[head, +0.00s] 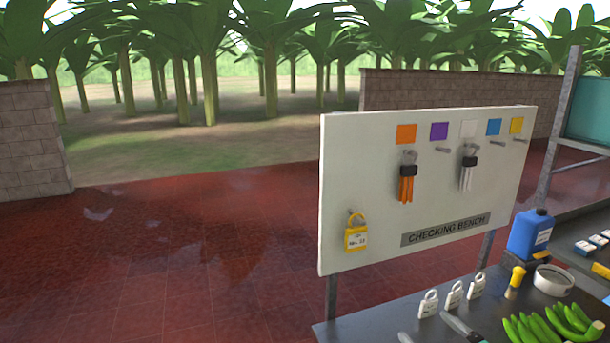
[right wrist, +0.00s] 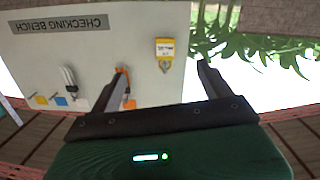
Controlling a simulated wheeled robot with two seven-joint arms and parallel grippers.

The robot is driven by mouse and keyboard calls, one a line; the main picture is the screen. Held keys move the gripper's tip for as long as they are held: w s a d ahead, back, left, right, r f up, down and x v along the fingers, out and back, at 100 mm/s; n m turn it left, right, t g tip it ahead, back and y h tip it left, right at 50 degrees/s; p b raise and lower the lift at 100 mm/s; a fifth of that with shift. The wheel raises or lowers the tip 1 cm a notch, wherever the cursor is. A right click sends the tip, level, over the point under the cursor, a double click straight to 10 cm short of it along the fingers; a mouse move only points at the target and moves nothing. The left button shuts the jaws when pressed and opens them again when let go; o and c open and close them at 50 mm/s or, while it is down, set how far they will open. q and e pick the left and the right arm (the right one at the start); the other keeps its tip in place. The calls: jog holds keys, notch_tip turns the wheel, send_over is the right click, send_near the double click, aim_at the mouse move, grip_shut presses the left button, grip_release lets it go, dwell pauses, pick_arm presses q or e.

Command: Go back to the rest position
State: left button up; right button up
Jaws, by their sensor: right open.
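My right gripper (right wrist: 162,68) shows in the right wrist view with its two dark fingers spread wide and nothing between them. It faces the white board (right wrist: 90,65), which appears upside down there. In the head view, grey tapered pieces at the bottom edge look like the tips of my right gripper (head: 430,328), low in front of the board (head: 350,150). My left gripper is in neither view.
A metal rack (head: 560,110) stands at right. The red tiled floor (head: 150,260) at left is clear.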

jog(key=s+f+m+g+h, duration=0.3)
jog(key=s+f+g, duration=0.4)
jog(key=s+f, duration=0.75)
jog(key=s+f+g+h, duration=0.2)
jog(key=s+f+g, duration=0.3)
jog(key=s+f, duration=0.6)
notch_tip(320, 180, down, 26)
jog(key=s+a+g, duration=0.1)
jog(key=s+d+f+g, duration=0.1)
jog(key=s+f, duration=0.9)
jog(key=f, duration=0.1)
jog(key=s+d+f, duration=0.2)
jog(key=s+f, duration=0.8)
jog(key=f, duration=0.1)
jog(key=shift+d+g, duration=0.25)
jog(key=shift+g, duration=0.15)
